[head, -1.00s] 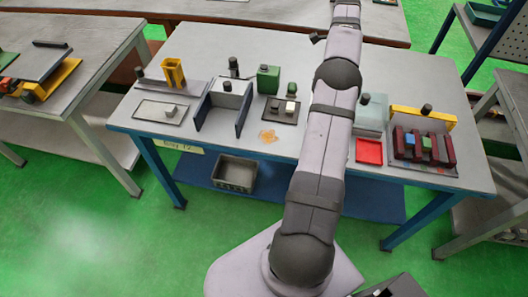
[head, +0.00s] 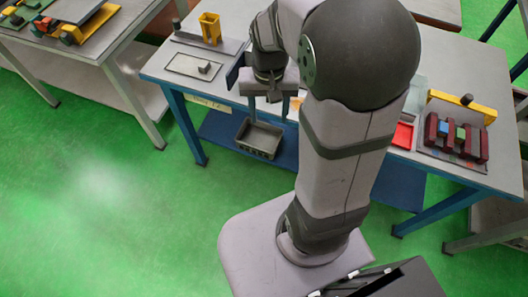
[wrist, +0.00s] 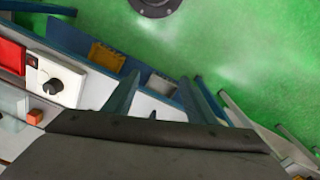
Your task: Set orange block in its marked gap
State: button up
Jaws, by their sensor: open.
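A small orange block (wrist: 35,117) shows at the left of the wrist view, beside a white panel with a black knob. I cannot pick it out in the head view. The dark red ribbed holder (head: 471,147) stands at the right of the bench, with a blue block (head: 443,129) and a green block (head: 460,135) between its ribs. Which gap is marked for orange is too small to tell. My gripper (head: 268,102) is open and points down near the front middle of the bench, far left of the holder. No block shows between its fingers.
A red tray (head: 402,135) lies left of the holder, and a yellow bar (head: 462,105) stands behind it. A yellow upright fixture (head: 210,28) and a grey plate (head: 195,66) are at the left. A grey bin (head: 258,138) sits on the lower shelf. My arm hides the bench's middle.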

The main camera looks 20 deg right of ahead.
jog(key=s+a+f+n, duration=0.2)
jog(key=s+a+n, duration=0.2)
jog(key=s, duration=0.5)
jog(key=shift+a+f+n, duration=0.35)
jog(key=shift+a+n, duration=0.05)
jog(key=shift+a, duration=0.2)
jog(key=shift+o, duration=0.8)
jog(key=shift+s, duration=0.1)
